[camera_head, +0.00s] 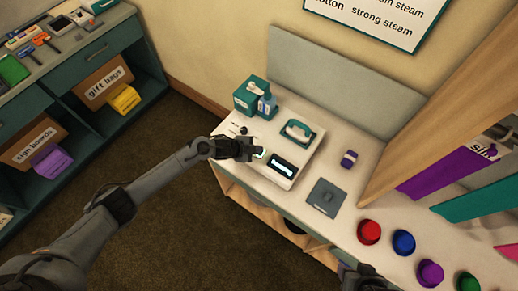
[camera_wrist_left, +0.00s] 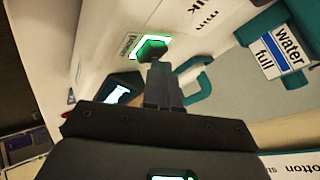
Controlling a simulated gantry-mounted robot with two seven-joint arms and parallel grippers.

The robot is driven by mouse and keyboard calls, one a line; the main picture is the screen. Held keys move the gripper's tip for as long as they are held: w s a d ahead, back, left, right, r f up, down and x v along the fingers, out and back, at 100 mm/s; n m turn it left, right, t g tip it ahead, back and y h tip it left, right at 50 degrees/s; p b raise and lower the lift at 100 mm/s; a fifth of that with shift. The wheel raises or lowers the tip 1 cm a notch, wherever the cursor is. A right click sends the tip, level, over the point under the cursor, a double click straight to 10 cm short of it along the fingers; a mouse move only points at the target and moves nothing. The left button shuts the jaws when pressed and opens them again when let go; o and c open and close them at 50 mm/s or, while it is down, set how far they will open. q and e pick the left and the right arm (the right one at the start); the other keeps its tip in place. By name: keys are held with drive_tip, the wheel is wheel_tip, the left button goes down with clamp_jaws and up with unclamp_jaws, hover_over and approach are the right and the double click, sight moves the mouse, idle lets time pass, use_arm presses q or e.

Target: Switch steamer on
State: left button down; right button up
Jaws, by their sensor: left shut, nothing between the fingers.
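The steamer (camera_head: 274,178) is a white station on the counter with a teal-handled iron (camera_head: 297,132) on top and a dark display (camera_head: 284,168) in front. In the left wrist view its green button (camera_wrist_left: 152,46) has a bright glowing rim, and the display (camera_wrist_left: 122,94) shows a pale lit symbol. My left gripper (camera_head: 254,151) is shut and empty over the station's front left part. In the left wrist view its fingertips (camera_wrist_left: 162,68) are at the button's near edge; I cannot tell whether they touch. A dark part of my right arm shows at the bottom edge; its fingers are not clear.
A grey pad (camera_head: 325,197), a small purple item (camera_head: 349,159) and several coloured pots, one red (camera_head: 369,232), are to the right. A grey panel (camera_head: 325,80) backs the counter.

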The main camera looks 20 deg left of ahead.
use_arm(q)
wheel_tip(320, 180, up, 6)
drive_tip(key=p, duration=0.5)
drive_tip(key=shift+r, duration=0.1)
idle(0.4)
